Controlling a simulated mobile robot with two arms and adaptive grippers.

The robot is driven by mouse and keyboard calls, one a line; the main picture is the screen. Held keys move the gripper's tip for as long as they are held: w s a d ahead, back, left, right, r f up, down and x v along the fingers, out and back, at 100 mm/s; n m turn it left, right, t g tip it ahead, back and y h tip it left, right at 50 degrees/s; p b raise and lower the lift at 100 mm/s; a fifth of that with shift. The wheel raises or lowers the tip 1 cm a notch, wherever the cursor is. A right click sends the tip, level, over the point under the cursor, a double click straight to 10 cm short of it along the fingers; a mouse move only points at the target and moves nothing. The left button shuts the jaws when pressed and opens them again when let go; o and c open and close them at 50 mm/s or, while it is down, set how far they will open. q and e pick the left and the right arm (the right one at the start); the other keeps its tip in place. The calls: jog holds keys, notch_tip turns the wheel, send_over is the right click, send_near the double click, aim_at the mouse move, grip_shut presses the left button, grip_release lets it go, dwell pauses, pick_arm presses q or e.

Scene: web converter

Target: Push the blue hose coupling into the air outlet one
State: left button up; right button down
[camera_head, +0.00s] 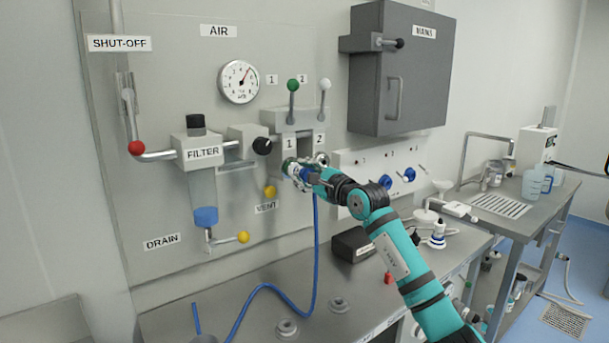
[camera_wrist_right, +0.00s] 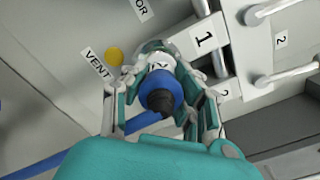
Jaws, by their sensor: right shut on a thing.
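My right gripper (camera_head: 304,172) is shut on the blue hose coupling (camera_head: 297,170) in front of the panel, at the outlet below the label 1. In the right wrist view, the coupling (camera_wrist_right: 161,90) lies between the two fingers of the gripper (camera_wrist_right: 160,85), its blue end toward the camera. Air outlet one (camera_head: 288,163) is mostly hidden behind the coupling and fingers. I cannot tell how deep the coupling sits in it. A blue hose (camera_head: 316,240) hangs down from the coupling to the bench. My left gripper is not in view.
Outlet 2 (camera_head: 321,158) is close beside the gripper. Levers with green (camera_head: 293,85) and white (camera_head: 325,84) knobs stand above. A yellow vent knob (camera_head: 270,191) is lower left. The grey mains box (camera_head: 400,80) juts out at upper right. The bench (camera_head: 260,309) lies below.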

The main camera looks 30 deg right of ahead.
jog(key=c, duration=1)
grip_release()
jog(key=shift+w, duration=0.1)
jog(key=shift+o, duration=0.2)
jog(key=s, duration=1.2)
jog(key=shift+d, duration=0.45)
